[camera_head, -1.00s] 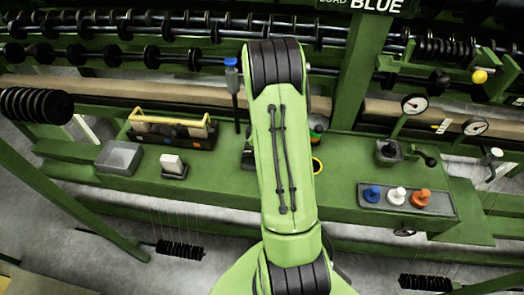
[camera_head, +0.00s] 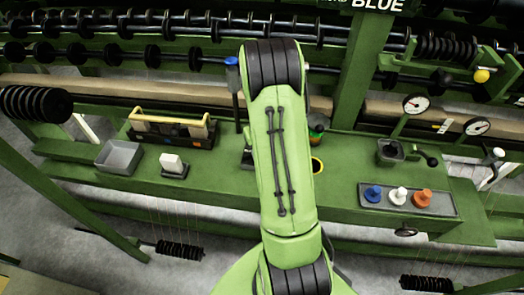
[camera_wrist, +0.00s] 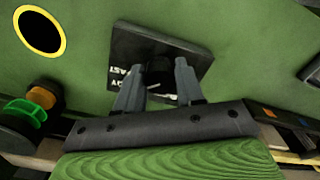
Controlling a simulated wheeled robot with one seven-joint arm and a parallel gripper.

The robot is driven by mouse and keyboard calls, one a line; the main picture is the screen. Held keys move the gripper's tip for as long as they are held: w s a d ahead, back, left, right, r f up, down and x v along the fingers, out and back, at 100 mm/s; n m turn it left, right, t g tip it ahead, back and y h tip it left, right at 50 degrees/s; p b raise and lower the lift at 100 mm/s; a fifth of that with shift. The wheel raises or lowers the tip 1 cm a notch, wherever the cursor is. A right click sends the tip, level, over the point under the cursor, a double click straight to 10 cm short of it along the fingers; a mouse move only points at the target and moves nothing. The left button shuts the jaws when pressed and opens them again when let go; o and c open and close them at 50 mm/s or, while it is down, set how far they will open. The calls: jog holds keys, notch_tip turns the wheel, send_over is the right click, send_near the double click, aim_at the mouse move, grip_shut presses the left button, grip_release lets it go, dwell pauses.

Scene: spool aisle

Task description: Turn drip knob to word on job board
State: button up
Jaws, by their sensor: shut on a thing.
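In the wrist view, the dark drip knob (camera_wrist: 160,72) stands on a square black plate (camera_wrist: 150,40) with white lettering. The lettering is upside down and partly covered; one word looks like "FAST". My gripper (camera_wrist: 158,82) is shut on the knob, one finger on each side. The knob's pointing direction is hard to tell. In the head view my arm hides the gripper and knob; only a dark edge of the plate (camera_head: 247,160) shows beside it. A black sign (camera_head: 375,5) at the top edge reads "BLUE", its upper part cut off; whether it is the job board is unclear.
The green bench (camera_head: 340,180) carries a grey bin (camera_head: 118,157), a white block (camera_head: 172,163), a yellow-handled carrier (camera_head: 170,125) and a tray (camera_head: 450,207) with blue, white and orange pegs. A yellow-rimmed hole (camera_wrist: 40,32) lies near the plate. Gauges (camera_head: 416,105) stand right.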

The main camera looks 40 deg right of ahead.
jog(key=shift+m, duration=1)
jog(key=o, duration=1)
jog(key=shift+o, duration=0.2)
notch_tip(320, 180, up, 16)
jog(key=p, duration=0.3)
jog(key=shift+p, duration=0.4)
jog(key=shift+f, duration=0.1)
